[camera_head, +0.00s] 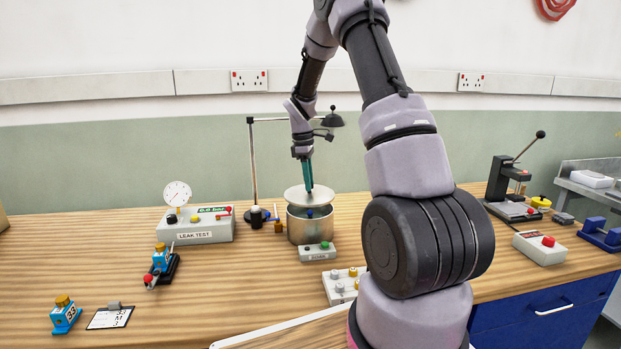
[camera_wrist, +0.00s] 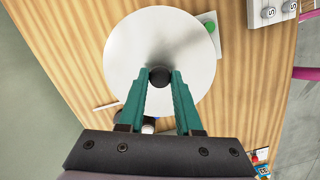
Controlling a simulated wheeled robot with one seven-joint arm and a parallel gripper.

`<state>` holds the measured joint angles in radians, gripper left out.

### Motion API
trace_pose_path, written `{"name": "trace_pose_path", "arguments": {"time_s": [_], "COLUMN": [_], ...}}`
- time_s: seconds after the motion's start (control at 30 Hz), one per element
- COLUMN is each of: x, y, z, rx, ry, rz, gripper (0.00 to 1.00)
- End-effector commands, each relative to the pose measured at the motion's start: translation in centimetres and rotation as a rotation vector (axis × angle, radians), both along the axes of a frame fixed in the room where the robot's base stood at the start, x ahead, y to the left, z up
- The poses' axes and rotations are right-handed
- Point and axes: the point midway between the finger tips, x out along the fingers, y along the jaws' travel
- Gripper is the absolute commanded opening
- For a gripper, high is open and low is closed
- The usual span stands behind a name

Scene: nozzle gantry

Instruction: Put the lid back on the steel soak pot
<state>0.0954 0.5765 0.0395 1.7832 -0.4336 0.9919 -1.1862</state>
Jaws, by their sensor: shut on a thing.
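The lid (camera_head: 309,196) is a pale steel disc with a dark round knob (camera_wrist: 160,76). In the wrist view the lid (camera_wrist: 135,50) fills the upper middle. My gripper (camera_head: 309,188) has teal fingers and is shut on the lid's knob, as the wrist view shows (camera_wrist: 160,82). The steel soak pot (camera_head: 305,231) stands upright on the bench under the lid. The lid is above the pot with its dark opening (camera_head: 306,211) showing between them, so lid and rim are apart. The lid hides the pot in the wrist view.
A grey control box (camera_head: 317,253) stands in front of the pot. The leak test unit (camera_head: 196,227) is to the left, with a thin lamp stand (camera_head: 252,165) between. A white box with knobs (camera_head: 341,286) is nearer. A lever press (camera_head: 507,188) is far right.

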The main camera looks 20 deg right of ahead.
Motion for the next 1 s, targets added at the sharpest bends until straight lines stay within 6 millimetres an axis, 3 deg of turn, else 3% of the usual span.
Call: {"name": "trace_pose_path", "arguments": {"time_s": [0.4,1.0], "x": [0.0,0.0], "y": [0.0,0.0], "z": [-3.7,-4.4], "rx": [0.001,0.000], "ry": [0.001,0.000], "rz": [0.001,0.001], "gripper": [0.00,0.00]}}
